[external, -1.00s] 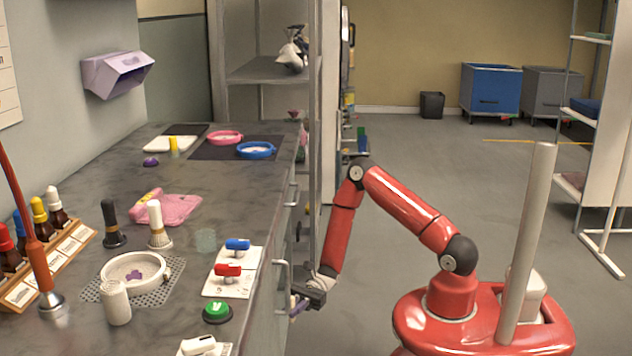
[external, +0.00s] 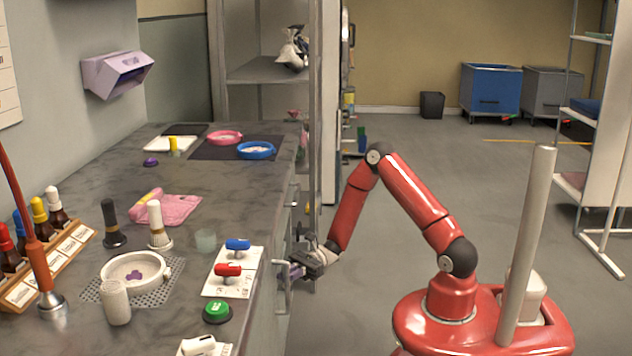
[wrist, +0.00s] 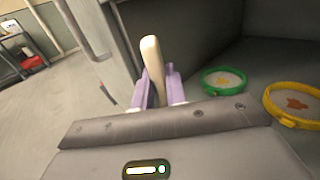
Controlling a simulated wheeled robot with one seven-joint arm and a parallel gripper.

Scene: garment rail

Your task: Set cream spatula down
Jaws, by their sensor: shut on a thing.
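The cream spatula (wrist: 152,58) shows in the wrist view as a pale rounded handle end standing up between the purple fingers. My gripper (wrist: 154,84) is shut on it. The rest of the spatula is hidden behind the gripper body. In the external view my gripper (external: 290,271) is beside the front of the bench, below the worktop edge, with its fingers pointing left toward the bench. The spatula cannot be made out there.
In the wrist view a green-rimmed dish (wrist: 223,80) and a yellow-rimmed dish (wrist: 297,104) lie on a dark surface right of the gripper. In the external view, bench handles (external: 282,287) and a grey upright post (external: 315,120) are close to my gripper. Open floor lies right.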

